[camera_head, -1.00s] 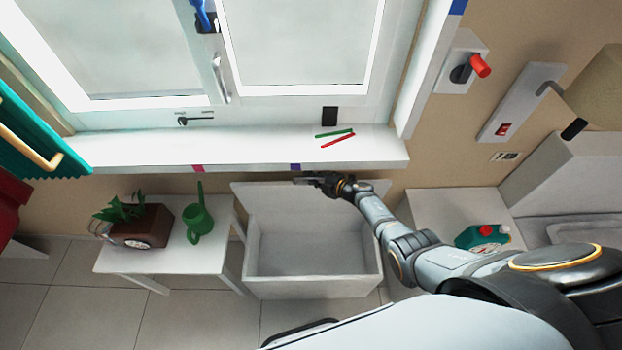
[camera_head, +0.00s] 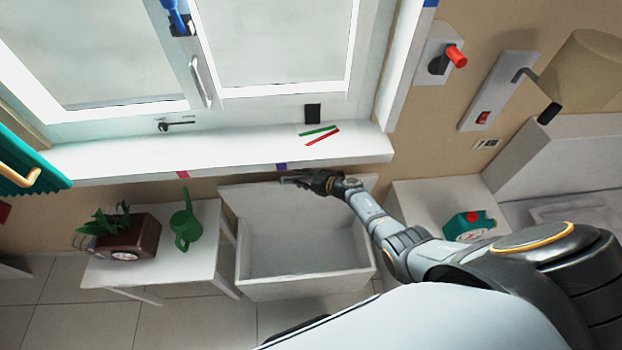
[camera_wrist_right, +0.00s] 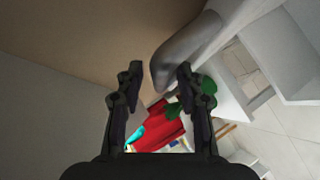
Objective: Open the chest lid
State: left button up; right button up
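The white chest (camera_head: 305,288) stands below the window sill, and its hollow inside shows empty. Its lid (camera_head: 248,197) is raised, standing up at the back near the wall. My right gripper (camera_head: 287,178) is at the lid's upper edge, just below the sill; I cannot tell from the head view whether it touches the lid. In the right wrist view my right gripper (camera_wrist_right: 159,84) has its two fingers apart, with nothing clearly held between them. My left gripper is not in view.
A white side table (camera_head: 205,262) left of the chest holds a green watering can (camera_head: 186,228) and a potted plant (camera_head: 130,240). The window sill (camera_head: 230,150) overhangs close above my right gripper. A white cabinet (camera_head: 415,205) with a teal-and-red item stands at right.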

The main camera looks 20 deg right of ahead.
jog(key=v, duration=1.1)
jog(key=s+d+f+m+g+h, duration=0.1)
jog(key=s+d+f+m+h, duration=0.3)
jog(key=s+f+m, duration=0.6)
jog(key=s+d+f+m+g+h, duration=0.2)
jog(key=s+d+f+m+h, duration=0.2)
jog(key=s+f, duration=0.65)
jog(key=s+a+f+m+g, duration=0.1)
jog(key=s+f+m+g, duration=0.1)
jog(key=s+f, duration=0.2)
jog(key=s+a+f+m+g, duration=0.1)
jog(key=s+f, duration=0.3)
jog(key=s, duration=0.7)
jog(key=s+a+f+m+g+b, duration=0.1)
jog(key=s+a+f+m+g, duration=0.1)
jog(key=s+f+g, duration=0.2)
jog(key=s+f, duration=0.1)
jog(key=s, duration=0.2)
jog(key=shift+s+m, duration=0.25)
jog(key=shift+m, duration=0.05)
